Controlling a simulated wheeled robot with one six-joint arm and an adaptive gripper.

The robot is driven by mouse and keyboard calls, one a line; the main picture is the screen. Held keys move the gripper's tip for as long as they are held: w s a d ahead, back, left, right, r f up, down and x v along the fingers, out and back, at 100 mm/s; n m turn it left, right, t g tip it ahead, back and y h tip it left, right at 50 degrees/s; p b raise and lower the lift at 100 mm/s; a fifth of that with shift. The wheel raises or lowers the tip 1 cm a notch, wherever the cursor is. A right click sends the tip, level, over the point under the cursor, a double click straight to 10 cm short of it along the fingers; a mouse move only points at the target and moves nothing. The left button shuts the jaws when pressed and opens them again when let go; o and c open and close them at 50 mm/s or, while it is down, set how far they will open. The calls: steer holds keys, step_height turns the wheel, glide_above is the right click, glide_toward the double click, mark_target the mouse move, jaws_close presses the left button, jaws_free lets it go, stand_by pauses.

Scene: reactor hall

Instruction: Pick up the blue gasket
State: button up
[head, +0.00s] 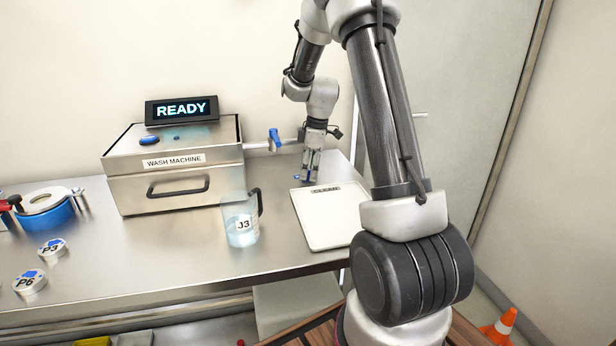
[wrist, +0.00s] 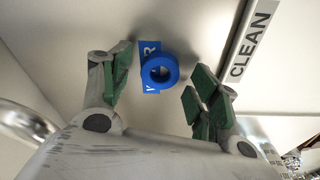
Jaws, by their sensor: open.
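The blue gasket (wrist: 173,68) is a small thick ring on a flat pale surface, with a blue lettered label (wrist: 150,88) partly under it. In the wrist view it shows between the green-padded fingers of my gripper (wrist: 158,80), which are apart and empty. I cannot tell whether the fingertips reach down to its height. In the head view my gripper (head: 309,176) points down at the right part of the metal bench, and a small bit of blue shows at its fingertips.
A white tray (head: 325,232) marked CLEAN lies close to the right of my gripper. The wash machine (head: 180,168), with a READY screen (head: 181,110) and a blue-handled tap (head: 275,140), stands left. A jug marked J3 (head: 240,225) stands in front. Round parts P3 (head: 52,248) and P6 (head: 30,281) lie far left.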

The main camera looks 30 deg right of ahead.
steer(key=shift+f, duration=0.25)
steer(key=c, duration=0.9)
steer(key=shift+r, duration=0.15)
